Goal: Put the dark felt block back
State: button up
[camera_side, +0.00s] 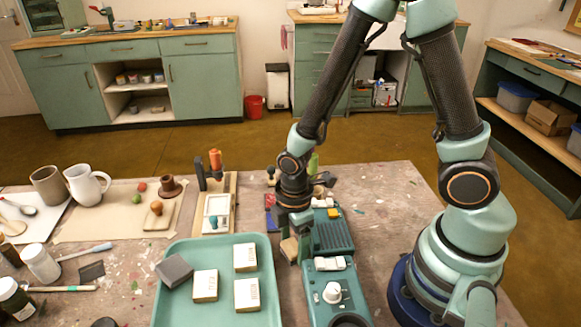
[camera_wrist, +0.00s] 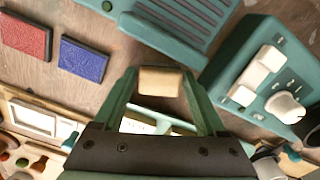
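The dark grey block (camera_side: 174,270), which looks like the dark felt block, lies turned at the left part of the teal tray (camera_side: 213,308). My gripper (camera_side: 290,238) is low, to the right of the tray and apart from the dark block. In the wrist view its two green fingers (camera_wrist: 160,77) stand apart with a tan block (camera_wrist: 160,82) between their tips. The tan block also shows in the side view (camera_side: 288,250). I cannot tell whether the fingers grip it. The dark block does not show clearly in the wrist view.
Several cream boxes (camera_side: 247,295) lie in the tray. A teal device with a white knob (camera_side: 332,292) stands right of my gripper. A red pad (camera_wrist: 25,37) and a blue pad (camera_wrist: 83,59) lie nearby. A framed white piece (camera_side: 217,212) and mugs (camera_side: 87,184) stand behind and left.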

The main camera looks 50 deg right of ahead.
jog(key=shift+r, duration=0.1)
notch_tip(320, 180, up, 12)
notch_tip(320, 180, up, 6)
jog(key=r+m+t, duration=0.1)
jog(key=m+t, duration=0.2)
jog(key=m, duration=0.3)
send_over(293, 245)
jog(key=w+d, duration=0.1)
jog(key=d, duration=0.2)
jog(key=d+r+m+t, duration=0.2)
jog(key=d+r+m, duration=0.2)
jog(key=m, duration=0.3)
jog(key=shift+s+d+r+m+t, duration=0.15)
jog(key=shift+s+r+m+t, duration=0.15)
jog(key=shift+r, duration=0.4)
